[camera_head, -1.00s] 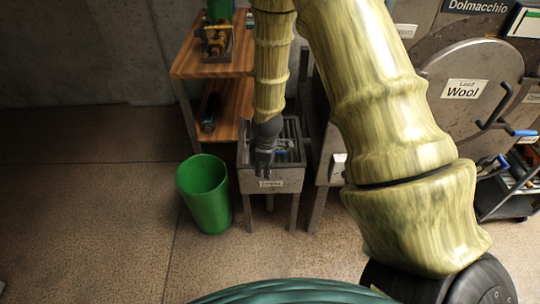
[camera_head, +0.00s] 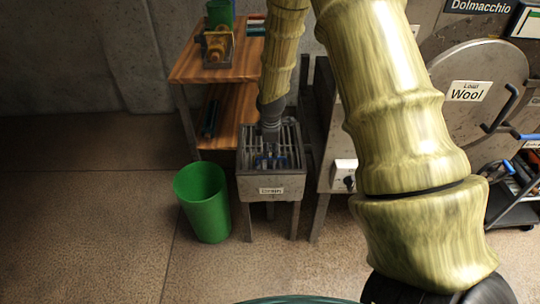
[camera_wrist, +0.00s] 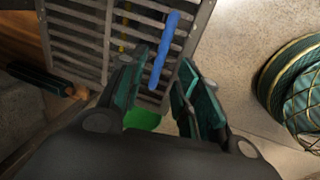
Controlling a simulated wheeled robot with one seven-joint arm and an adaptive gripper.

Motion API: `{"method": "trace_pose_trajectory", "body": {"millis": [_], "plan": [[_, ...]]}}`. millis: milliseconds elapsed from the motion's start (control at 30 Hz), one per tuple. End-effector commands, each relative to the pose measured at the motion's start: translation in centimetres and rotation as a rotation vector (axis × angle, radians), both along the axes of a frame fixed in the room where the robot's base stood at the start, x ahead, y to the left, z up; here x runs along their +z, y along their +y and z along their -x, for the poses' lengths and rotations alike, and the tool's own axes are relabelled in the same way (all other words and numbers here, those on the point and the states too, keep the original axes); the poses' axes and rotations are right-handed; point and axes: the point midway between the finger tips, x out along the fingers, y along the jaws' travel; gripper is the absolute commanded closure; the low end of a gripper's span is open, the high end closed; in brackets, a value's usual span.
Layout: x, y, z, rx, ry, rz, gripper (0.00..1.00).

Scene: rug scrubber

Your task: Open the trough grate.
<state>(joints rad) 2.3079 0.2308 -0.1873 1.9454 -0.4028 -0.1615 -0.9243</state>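The grey metal trough (camera_head: 271,187) stands on legs with a label on its front. Its slatted grate (camera_head: 291,140) lies flat across the top. A blue bar handle (camera_head: 277,163) sits at the grate's front part. In the wrist view, the slats of the grate (camera_wrist: 85,45) and the blue handle (camera_wrist: 164,50) show ahead of my fingers. My gripper (camera_head: 271,143) is over the grate, just behind the handle in the head view. In the wrist view my gripper (camera_wrist: 163,92) has its fingers apart, with the handle's near end appearing between them. I cannot tell whether they touch it.
A green bin (camera_head: 203,203) stands left of the trough. A wooden shelf (camera_head: 225,80) is behind and to the left. The floor in front of the trough is clear.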

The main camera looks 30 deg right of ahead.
Motion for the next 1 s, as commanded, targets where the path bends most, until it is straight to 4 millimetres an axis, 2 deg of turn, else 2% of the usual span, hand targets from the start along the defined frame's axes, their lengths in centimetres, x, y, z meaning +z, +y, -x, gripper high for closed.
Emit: {"method": "trace_pose_trajectory", "body": {"millis": [100,300,500,767,967,1000], "plan": [[-1.7,-0.2,-0.2,-0.001,0.001,-0.001,0.67],[-3.7,-0.4,-0.6,-0.001,0.001,-0.001,0.67],[-4.5,-0.4,-0.7,-0.001,0.000,0.000,0.67],[-4.5,-0.5,-0.8,-0.001,-0.001,-0.001,0.67],[-4.5,-0.5,-0.7,-0.001,-0.001,-0.001,0.99],[-4.5,-0.5,-0.7,-0.001,-0.001,-0.001,1.00]]}}
